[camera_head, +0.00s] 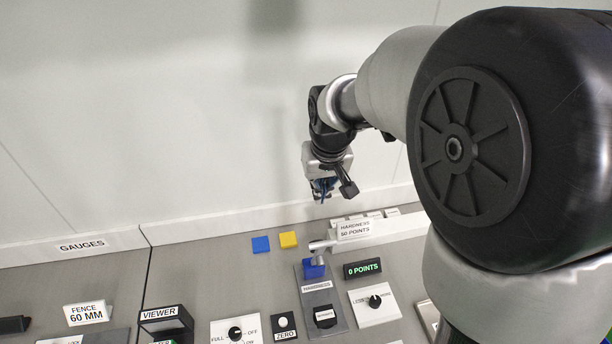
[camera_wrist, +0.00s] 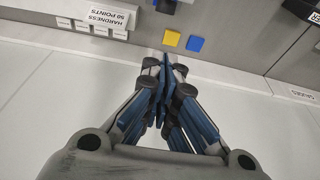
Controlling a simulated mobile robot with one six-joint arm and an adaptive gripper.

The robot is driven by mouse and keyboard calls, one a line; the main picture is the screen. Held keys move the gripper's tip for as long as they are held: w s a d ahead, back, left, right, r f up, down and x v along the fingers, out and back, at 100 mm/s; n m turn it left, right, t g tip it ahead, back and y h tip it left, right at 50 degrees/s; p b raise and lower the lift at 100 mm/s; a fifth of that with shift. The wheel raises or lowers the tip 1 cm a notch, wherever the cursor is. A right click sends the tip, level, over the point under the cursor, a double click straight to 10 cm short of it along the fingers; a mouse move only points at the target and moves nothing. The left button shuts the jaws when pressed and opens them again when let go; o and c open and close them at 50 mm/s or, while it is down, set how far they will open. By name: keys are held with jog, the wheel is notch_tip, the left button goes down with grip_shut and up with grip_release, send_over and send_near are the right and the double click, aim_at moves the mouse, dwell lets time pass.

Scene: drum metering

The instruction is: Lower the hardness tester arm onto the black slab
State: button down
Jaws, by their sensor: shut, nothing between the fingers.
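The hardness tester is a grey plate (camera_head: 341,299) labelled HARDNESS. Its pale metal arm (camera_head: 322,245) stands raised above a blue block (camera_head: 313,269) at the plate's back. A black block with a small white label (camera_head: 325,317) sits at the plate's front; I cannot tell whether it is the black slab. My gripper (camera_head: 323,195) is shut and empty, in the air behind and above the tester. In the wrist view its closed blue fingers (camera_wrist: 168,68) point towards the bench. The tester is mostly outside the wrist view.
A blue square (camera_head: 261,244) and a yellow square (camera_head: 288,239) lie left of the tester. A display (camera_head: 362,268) reads 0 POINTS. A sign (camera_head: 354,230) reads HARDNESS 50 POINTS. The wall (camera_head: 150,120) is close behind my gripper.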

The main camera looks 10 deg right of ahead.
jog(key=f, duration=0.3)
jog(key=s+f, duration=0.1)
jog(key=f, duration=0.7)
jog(key=shift+s+f+b, duration=0.1)
jog(key=shift+s+b, duration=0.2)
jog(key=shift+b, duration=0.1)
